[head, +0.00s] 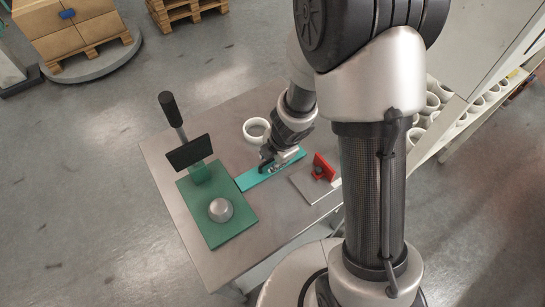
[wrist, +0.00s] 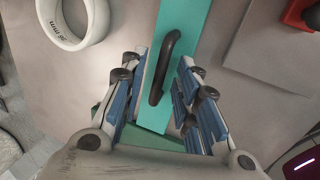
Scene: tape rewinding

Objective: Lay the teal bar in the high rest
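The teal bar (head: 258,178) lies across the table, its left end by the green base plate (head: 216,238); whether it touches the plate is unclear. It also shows in the wrist view (wrist: 200,30), with a black arched handle (wrist: 163,70) on top. My gripper (head: 270,163) is low over the bar. In the wrist view its blue-padded fingers (wrist: 162,85) stand open on either side of the handle, with gaps on both sides. A green upright block (head: 199,173) with a dark panel stands on the green plate. I cannot tell which part is the high rest.
A silver dome (head: 221,209) sits on the green plate, and a black-handled lever (head: 171,108) rises behind the dark panel (head: 189,153). A white tape ring (head: 256,129) lies behind the bar. A red bracket (head: 323,167) on a grey plate (head: 309,187) is to the right.

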